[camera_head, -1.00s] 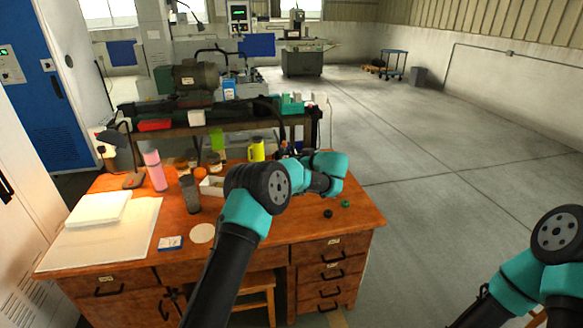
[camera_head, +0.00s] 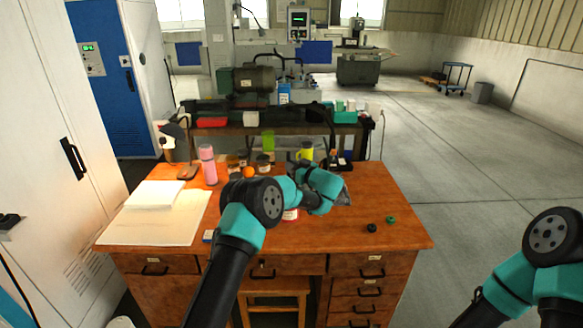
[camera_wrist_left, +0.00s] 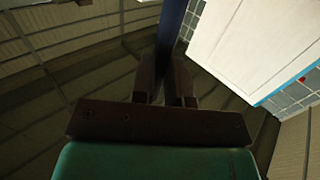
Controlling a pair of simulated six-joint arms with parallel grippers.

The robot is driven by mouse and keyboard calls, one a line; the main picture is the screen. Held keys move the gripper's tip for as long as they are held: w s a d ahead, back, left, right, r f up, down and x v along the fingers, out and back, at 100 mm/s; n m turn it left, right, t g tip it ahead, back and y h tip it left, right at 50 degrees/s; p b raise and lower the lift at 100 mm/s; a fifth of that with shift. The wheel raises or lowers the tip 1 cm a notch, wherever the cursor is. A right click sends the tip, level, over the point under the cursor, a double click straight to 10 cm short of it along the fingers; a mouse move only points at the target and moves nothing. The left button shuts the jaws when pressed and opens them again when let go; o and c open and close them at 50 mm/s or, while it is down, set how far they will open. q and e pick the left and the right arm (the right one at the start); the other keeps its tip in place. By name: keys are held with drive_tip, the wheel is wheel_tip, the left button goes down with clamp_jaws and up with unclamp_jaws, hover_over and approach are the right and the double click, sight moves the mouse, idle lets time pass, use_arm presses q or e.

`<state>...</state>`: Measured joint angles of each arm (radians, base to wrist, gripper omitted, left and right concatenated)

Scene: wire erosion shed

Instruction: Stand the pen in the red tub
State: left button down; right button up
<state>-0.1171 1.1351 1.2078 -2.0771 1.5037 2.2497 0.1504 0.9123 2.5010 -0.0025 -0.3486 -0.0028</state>
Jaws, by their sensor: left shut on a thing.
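My left gripper is shut on a dark blue, rod-like pen (camera_wrist_left: 174,25), seen between the fingers (camera_wrist_left: 168,75) in the left wrist view. In the head view my left arm reaches over the desk, and its wrist hides the fingers and the pen. A small red and white thing (camera_head: 291,215) shows just under that wrist; it may be the red tub, but most of it is hidden. My right arm shows at the right edge, with its gripper out of view.
The wooden desk (camera_head: 330,240) holds a pink bottle (camera_head: 208,165), a yellow bottle (camera_head: 307,151), an orange ball (camera_head: 249,172) and white papers (camera_head: 160,215). A black piece (camera_head: 372,228) and a green piece (camera_head: 391,219) lie at right. A red tray (camera_head: 212,121) is on the bench behind.

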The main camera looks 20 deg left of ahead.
use_arm(q)
drive_tip(key=shift+f, duration=0.1)
wheel_tip(320, 180, down, 14)
idle(2.0)
drive_tip(key=c, duration=1.1)
unclamp_jaws()
drive_tip(key=shift+o, duration=0.2)
drive_tip(key=v, duration=1.7)
drive_tip(key=shift+d, duration=0.15)
drive_tip(key=shift+s, duration=0.1)
